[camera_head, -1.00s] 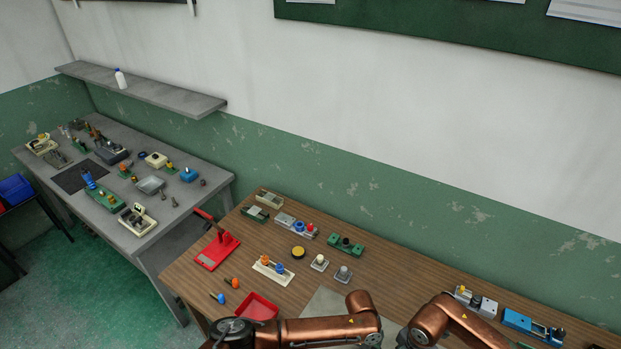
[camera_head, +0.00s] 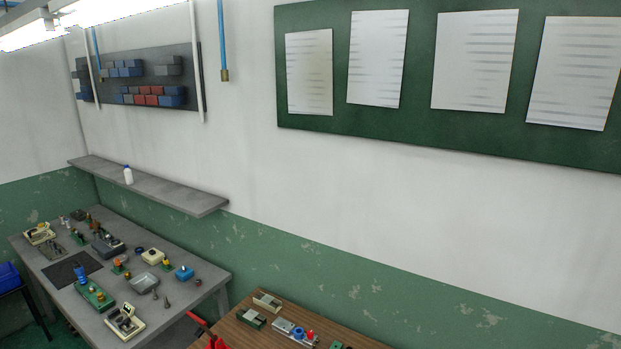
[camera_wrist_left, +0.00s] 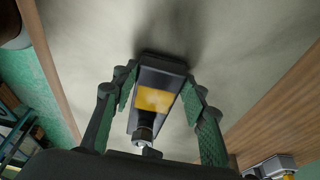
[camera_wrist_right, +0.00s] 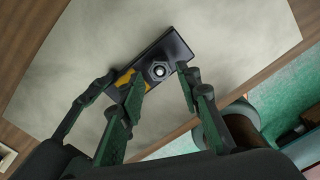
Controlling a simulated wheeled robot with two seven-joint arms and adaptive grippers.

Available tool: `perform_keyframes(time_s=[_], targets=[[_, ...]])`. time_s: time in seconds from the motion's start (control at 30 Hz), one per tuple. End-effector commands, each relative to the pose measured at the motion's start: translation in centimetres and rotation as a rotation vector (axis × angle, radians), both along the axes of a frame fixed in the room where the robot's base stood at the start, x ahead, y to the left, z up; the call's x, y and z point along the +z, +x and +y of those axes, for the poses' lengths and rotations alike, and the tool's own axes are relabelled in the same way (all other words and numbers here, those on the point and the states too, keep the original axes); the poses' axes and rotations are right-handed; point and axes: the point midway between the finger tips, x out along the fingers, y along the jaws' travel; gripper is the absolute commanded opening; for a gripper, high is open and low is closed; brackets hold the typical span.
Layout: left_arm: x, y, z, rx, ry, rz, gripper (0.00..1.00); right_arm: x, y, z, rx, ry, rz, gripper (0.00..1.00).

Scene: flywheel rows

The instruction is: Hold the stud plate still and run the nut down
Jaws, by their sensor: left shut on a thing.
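The stud plate is a dark block with a yellow band. It shows in the left wrist view (camera_wrist_left: 174,78) and the right wrist view (camera_wrist_right: 180,50), over a pale grey mat. My left gripper (camera_wrist_left: 160,88) is shut on the plate's sides around the yellow band. The stud with a pale nut (camera_wrist_right: 158,71) stands at one end of the plate; that end also shows low in the left wrist view (camera_wrist_left: 143,133). My right gripper (camera_wrist_right: 160,78) is open, with its fingers on either side of the nut. I cannot tell if they touch it. Neither gripper shows in the head view.
The grey mat (camera_wrist_right: 235,40) lies on a wooden bench (camera_head: 258,338), bare around the plate. A grey part (camera_wrist_left: 275,163) lies at the lower right of the left wrist view. A second, cluttered grey table (camera_head: 190,290) stands to the left in the head view.

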Motion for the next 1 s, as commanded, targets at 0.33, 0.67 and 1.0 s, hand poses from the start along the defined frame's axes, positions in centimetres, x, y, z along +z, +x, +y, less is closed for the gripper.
perform_keyframes(time_s=[0.33,0.67,1.0], targets=[[0.0,0.06,0.05,0.0,0.001,-0.001,0.11,0.03,0.04,-0.07,0.146,-0.001,0.0,0.31],[0.0,0.06,0.04,0.0,0.001,-0.001,0.11,0.01,0.03,-0.04,0.434,0.0,0.001,0.31],[0.0,0.05,0.03,0.0,0.001,-0.001,0.11,0.02,0.11,0.0,0.789,-0.001,-0.001,0.31]])
